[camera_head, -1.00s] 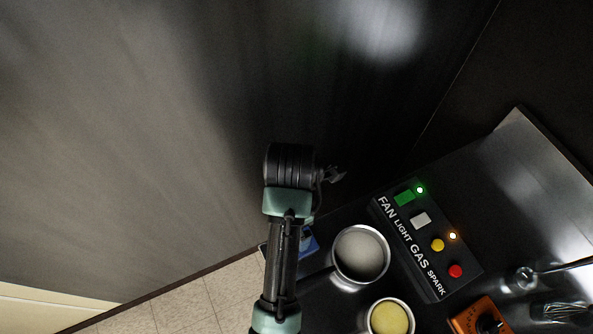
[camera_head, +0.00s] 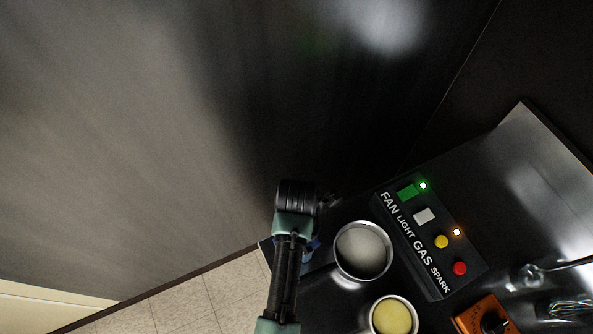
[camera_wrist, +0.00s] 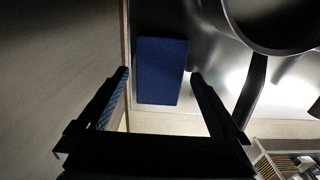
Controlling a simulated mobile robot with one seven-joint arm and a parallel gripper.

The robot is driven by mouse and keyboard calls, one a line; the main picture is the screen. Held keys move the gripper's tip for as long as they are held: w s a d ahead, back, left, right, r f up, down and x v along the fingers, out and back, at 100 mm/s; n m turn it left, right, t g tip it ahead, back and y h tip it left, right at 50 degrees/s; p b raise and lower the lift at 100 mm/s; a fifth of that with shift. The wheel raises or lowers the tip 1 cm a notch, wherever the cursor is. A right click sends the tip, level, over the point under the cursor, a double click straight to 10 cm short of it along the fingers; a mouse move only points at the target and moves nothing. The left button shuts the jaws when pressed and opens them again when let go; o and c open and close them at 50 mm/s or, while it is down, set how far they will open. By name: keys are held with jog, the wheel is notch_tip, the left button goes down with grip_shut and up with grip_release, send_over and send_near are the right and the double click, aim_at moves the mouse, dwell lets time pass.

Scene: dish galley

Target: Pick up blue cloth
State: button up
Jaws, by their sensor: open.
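The blue cloth (camera_wrist: 161,70) is a flat dark blue rectangle on the dark metal counter, close to the wall panel, in the wrist view. My gripper (camera_wrist: 160,75) is open, with one finger on each side of the cloth's near end as seen in the wrist view. Its height above the cloth is hard to judge. In the head view a small blue edge of the cloth (camera_head: 313,244) shows beside my arm, which hides most of it. My fingertips in the head view (camera_head: 325,202) are dark and hard to make out.
A metal pot with pale contents (camera_head: 362,250) stands close right of the cloth. A smaller pot with yellow contents (camera_head: 391,317) is nearer. A control panel with buttons (camera_head: 428,240), an orange box (camera_head: 483,316) and a whisk (camera_head: 565,310) lie further right. A tall wall panel (camera_head: 150,130) borders the left.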

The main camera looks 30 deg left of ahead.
jog(key=shift+f, duration=0.4)
jog(key=shift+c, duration=0.3)
jog(key=c, duration=1.2)
jog(key=shift+r, duration=0.1)
jog(key=shift+c, duration=0.2)
notch_tip(320, 180, up, 10)
jog(key=shift+b, duration=0.45)
jog(key=o, duration=0.7)
jog(key=c, duration=0.5)
